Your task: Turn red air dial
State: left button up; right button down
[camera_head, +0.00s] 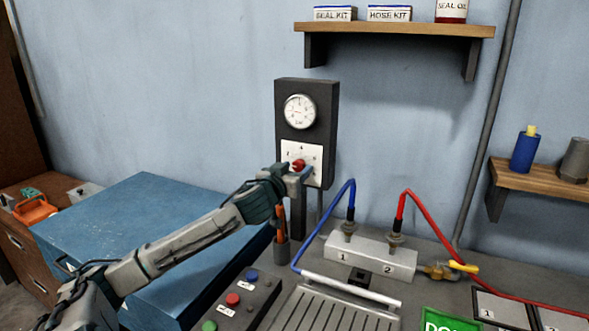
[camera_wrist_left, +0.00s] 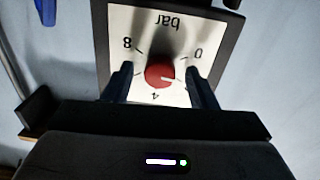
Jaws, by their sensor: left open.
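The red air dial (camera_head: 298,165) sits on a white scale plate, low on a dark wall panel (camera_head: 308,88) with a round gauge (camera_head: 300,112) above it. In the left wrist view the red dial (camera_wrist_left: 160,75) has a white pointer mark, and the plate (camera_wrist_left: 130,45) reads 0, 4, 8 and bar, upside down. My left gripper (camera_head: 300,172) is at the dial, partly covering the plate's lower part. In the wrist view its open fingers (camera_wrist_left: 161,85) stand on either side of the dial, with a gap visible on each side. My right gripper is out of view.
A bench below holds a block marked 1 and 2 (camera_head: 370,258) with a blue hose (camera_head: 325,222) and a red hose (camera_head: 440,230). A button box (camera_head: 240,300) and a blue cabinet (camera_head: 140,225) lie under my left arm. A shelf (camera_head: 395,30) hangs at upper right.

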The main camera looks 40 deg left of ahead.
pick_arm(q)
jog(key=c, duration=1)
jog(key=m+p, duration=0.1)
jog(key=m, duration=0.3)
jog(key=shift+r, duration=0.1)
jog(key=m+p, duration=0.2)
jog(key=m, duration=0.2)
jog(key=m+p, duration=0.2)
jog(key=m, duration=0.2)
jog(key=shift+r+m+g+p, duration=0.1)
jog(key=shift+m+g+p, duration=0.2)
jog(key=shift+m, duration=0.1)
jog(key=shift+m+p, duration=0.7)
jog(key=shift+m, duration=1)
